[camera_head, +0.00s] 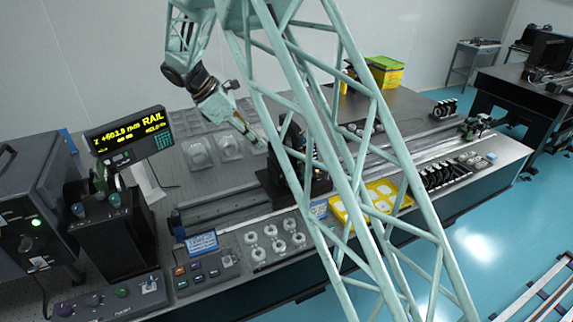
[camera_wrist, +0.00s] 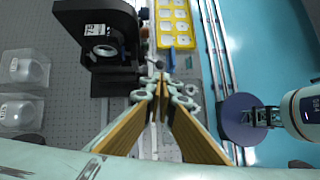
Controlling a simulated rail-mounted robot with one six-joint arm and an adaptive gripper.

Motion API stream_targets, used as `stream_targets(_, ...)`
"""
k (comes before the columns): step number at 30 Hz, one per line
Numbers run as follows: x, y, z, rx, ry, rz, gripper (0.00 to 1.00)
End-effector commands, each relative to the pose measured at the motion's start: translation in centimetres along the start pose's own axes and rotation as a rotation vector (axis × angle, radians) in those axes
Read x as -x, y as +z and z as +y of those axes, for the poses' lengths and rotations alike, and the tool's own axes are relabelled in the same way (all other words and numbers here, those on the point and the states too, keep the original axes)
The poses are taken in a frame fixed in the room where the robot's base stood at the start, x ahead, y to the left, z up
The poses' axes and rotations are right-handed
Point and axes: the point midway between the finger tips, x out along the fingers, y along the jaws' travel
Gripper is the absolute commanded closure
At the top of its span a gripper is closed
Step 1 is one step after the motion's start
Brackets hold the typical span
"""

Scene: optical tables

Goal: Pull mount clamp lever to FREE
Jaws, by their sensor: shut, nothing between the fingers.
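The black mount (camera_head: 291,172) stands on the rail at the middle of the table, partly hidden behind my lattice structure. In the wrist view the mount (camera_wrist: 104,45), with a round opening and a small white label, is at the upper left, left of the fingertips. My gripper (camera_head: 263,148) is up and to the left of the mount in the head view, pointing down towards it. In the wrist view its tan fingers (camera_wrist: 162,82) meet at the tips, shut and empty. I cannot clearly pick out the clamp lever or its position in either view.
A yellow tray (camera_head: 344,214) lies in front of the mount, near a row of white rings (camera_head: 270,231). A lit display reading RAIL and HOLD (camera_head: 130,131) stands at the left. Clear domed cases (camera_wrist: 24,69) lie behind the rail (camera_head: 226,207).

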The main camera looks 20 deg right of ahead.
Motion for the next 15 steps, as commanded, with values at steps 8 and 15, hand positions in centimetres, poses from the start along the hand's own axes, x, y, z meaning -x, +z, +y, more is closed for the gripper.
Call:
stream_targets(8, -0.02, -0.03, 0.0, 0.0, 0.0, 0.0, 1.0)
stream_targets(15, -0.43, -0.02, 0.01, 0.0, -0.001, 0.0, 1.0)
